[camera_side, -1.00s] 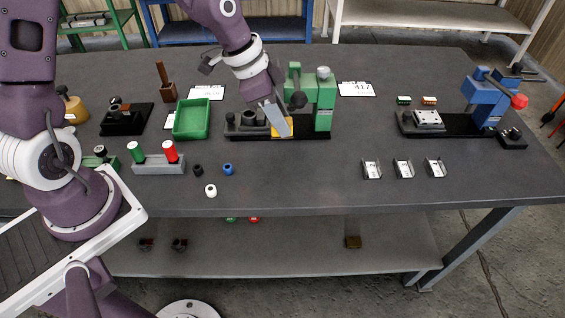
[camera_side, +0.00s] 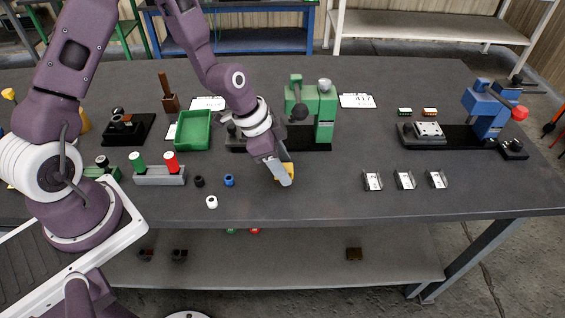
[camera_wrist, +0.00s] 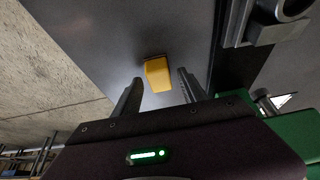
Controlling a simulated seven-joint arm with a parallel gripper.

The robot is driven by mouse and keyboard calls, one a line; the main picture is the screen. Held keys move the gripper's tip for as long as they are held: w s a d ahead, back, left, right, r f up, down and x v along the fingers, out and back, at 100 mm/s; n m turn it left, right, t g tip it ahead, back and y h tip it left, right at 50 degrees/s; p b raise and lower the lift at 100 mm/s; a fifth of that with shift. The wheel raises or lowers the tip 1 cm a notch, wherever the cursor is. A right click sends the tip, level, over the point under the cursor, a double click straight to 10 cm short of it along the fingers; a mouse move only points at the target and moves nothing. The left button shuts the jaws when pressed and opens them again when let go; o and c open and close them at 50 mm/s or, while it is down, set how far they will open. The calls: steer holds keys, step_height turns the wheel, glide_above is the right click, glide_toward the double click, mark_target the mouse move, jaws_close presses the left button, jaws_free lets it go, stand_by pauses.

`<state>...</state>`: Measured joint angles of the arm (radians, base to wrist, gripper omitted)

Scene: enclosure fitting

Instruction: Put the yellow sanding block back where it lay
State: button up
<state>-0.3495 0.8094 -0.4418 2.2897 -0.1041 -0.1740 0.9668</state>
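The yellow sanding block (camera_side: 290,168) is at the bare front part of the bench, below the green press, partly hidden behind my fingers in the side view. In the wrist view the block (camera_wrist: 158,74) shows between and just beyond my fingertips, with a strip of grey bench visible on each side of it. It appears to rest on the bench; its underside is hidden. My gripper (camera_side: 285,181) points down at the block. Its fingers (camera_wrist: 160,77) are apart and do not appear to touch the block.
The green press (camera_side: 325,115) on its black base stands behind my gripper. Several metal brackets (camera_side: 372,181) lie right. Bench between them is clear.

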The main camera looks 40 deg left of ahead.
steer(key=v, duration=1.2)
steer(key=s+a+r+n+t+y, duration=0.1)
steer(key=s+r+n, duration=0.3)
steer(key=s+r, duration=0.3)
steer(key=s+a+r+n+t+y, duration=0.1)
steer(key=s+r+n, duration=0.4)
steer(key=s, duration=0.7)
step_height(320, 180, up, 3)
steer(key=shift+a+f+y, duration=0.15)
steer(key=shift+f+y, duration=0.1)
steer(key=shift+y, duration=0.35)
